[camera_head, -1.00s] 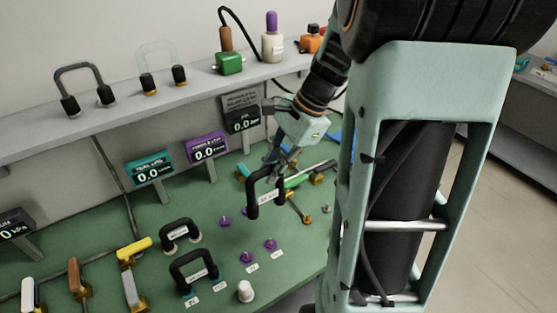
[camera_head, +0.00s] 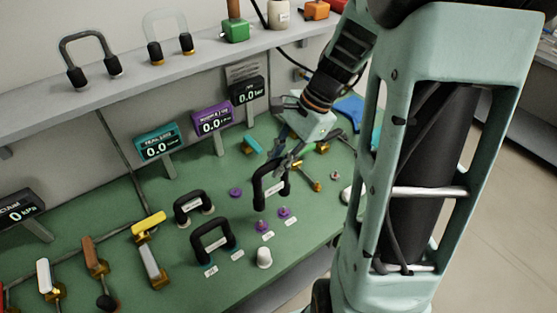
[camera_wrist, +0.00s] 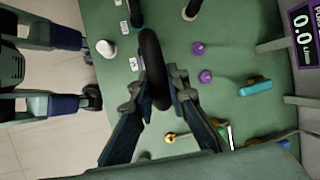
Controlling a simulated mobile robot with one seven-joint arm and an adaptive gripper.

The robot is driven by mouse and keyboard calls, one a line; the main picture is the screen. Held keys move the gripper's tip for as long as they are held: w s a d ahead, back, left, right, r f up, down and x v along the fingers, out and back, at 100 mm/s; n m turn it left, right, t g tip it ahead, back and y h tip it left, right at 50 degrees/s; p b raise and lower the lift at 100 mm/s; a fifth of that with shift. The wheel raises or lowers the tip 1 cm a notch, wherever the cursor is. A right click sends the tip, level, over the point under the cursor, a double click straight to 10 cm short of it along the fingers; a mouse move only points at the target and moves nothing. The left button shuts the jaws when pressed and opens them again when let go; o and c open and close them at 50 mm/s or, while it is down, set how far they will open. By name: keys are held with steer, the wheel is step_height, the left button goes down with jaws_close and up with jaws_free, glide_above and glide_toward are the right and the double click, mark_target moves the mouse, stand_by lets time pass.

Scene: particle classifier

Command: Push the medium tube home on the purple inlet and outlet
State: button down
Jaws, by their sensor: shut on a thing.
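The black U-shaped tube (camera_head: 258,190) with a white label is upright, bend up, legs down. My gripper (camera_head: 276,163) is shut on its upper part; the wrist view shows the tube (camera_wrist: 151,55) between the two fingers (camera_wrist: 161,92). The two labelled purple fittings, one on the left (camera_head: 262,226) and one on the right (camera_head: 284,212), are close below the tube's legs in the head view. I cannot tell whether the leg ends touch them. In the wrist view the tube and fingers hide much of that area.
Another purple fitting (camera_head: 235,193) stands left of the tube. Two black tubes, one farther back (camera_head: 193,206) and one in front (camera_head: 212,240), stand to the left. A white cap (camera_head: 264,257) is in front. A teal-handled valve (camera_head: 252,145) and brass parts are behind and right.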

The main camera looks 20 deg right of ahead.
steer(key=shift+f+b, duration=2.05)
steer(key=shift+f, duration=0.85)
steer(key=shift+f+b, duration=1.1)
steer(key=shift+f, duration=0.75)
steer(key=c, duration=1.8)
jaws_free()
steer(key=shift+r, duration=0.1)
steer(key=v, duration=1.2)
